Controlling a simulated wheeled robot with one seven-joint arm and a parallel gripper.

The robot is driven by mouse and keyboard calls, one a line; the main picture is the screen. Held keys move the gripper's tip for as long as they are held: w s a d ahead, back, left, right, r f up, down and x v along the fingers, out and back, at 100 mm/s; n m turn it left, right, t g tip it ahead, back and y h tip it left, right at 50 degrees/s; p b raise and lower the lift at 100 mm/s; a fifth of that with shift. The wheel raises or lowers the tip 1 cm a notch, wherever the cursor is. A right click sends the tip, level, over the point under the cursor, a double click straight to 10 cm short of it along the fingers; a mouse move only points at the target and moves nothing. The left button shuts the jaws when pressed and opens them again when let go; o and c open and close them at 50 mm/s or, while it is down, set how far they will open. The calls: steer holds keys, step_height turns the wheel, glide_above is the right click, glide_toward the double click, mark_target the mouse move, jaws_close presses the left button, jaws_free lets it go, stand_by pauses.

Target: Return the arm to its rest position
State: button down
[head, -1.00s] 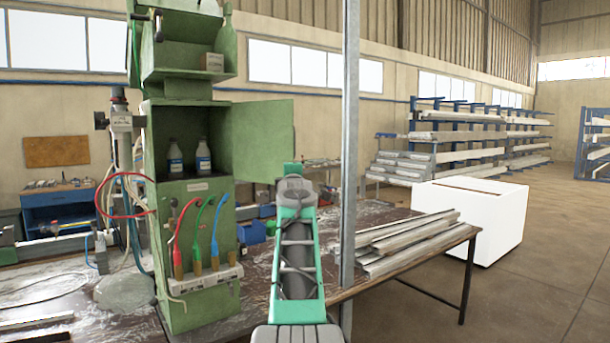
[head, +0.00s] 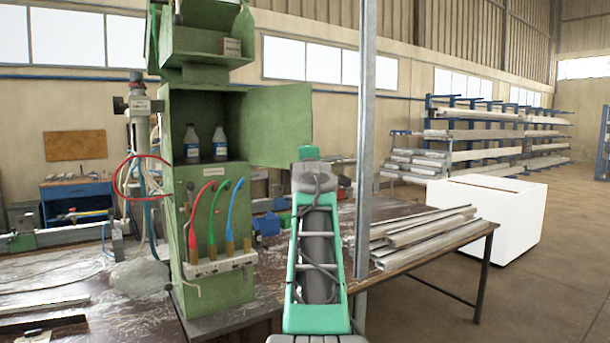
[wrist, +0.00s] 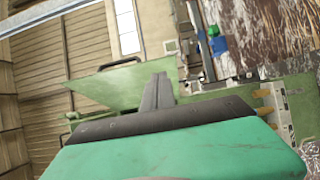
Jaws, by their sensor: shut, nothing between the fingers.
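My green arm (head: 318,235) rises in the middle of the head view, in front of the workbench and beside the green cabinet's open door. My gripper does not show clearly in the head view. In the wrist view my gripper (wrist: 158,92) has its dark grey fingers together, with nothing between them. The green cabinet's door (wrist: 105,90) lies beyond the fingers there.
The green cabinet (head: 212,290) holds two bottles and has red, green and blue hoses in front. A grey post (head: 367,100) stands just right of my arm. Metal profiles (head: 425,235) lie on the workbench (head: 400,268). A white box (head: 490,215) stands behind right.

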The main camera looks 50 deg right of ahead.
steer(key=s+b, duration=0.2)
steer(key=s, duration=0.5)
steer(key=s+f+m+g+y, duration=0.3)
steer(key=f+m+g+y, duration=0.2)
steer(key=f+m, duration=1.35)
steer(key=s+a+f+n+g+y, duration=0.15)
steer(key=a+f, duration=0.25)
steer(key=f, duration=0.5)
steer(key=s+a+f+g+y, duration=0.1)
steer(key=s+a+f, duration=0.25)
steer(key=f, duration=0.55)
steer(key=s+a+f+g+y, duration=0.1)
steer(key=a+f+y, duration=0.1)
steer(key=a+f, duration=0.45)
steer(key=s+a+f+n+g+y+p, duration=0.1)
steer(key=s+a+f, duration=0.15)
steer(key=a, duration=0.75)
steer(key=a+f+g+y, duration=0.1)
steer(key=a+f+y, duration=0.1)
steer(key=a+f, duration=0.5)
steer(key=a+r+n+t, duration=0.1)
steer(key=a+n, duration=0.3)
steer(key=a, duration=0.7)
steer(key=w+a+r+n+p, duration=0.1)
steer(key=a+r+n, duration=0.2)
steer(key=a, duration=0.8)
steer(key=shift+w+a+r+n+t+y, duration=0.15)
steer(key=shift+a+r+n+t+y, duration=0.2)
steer(key=shift+n+y, duration=0.1)
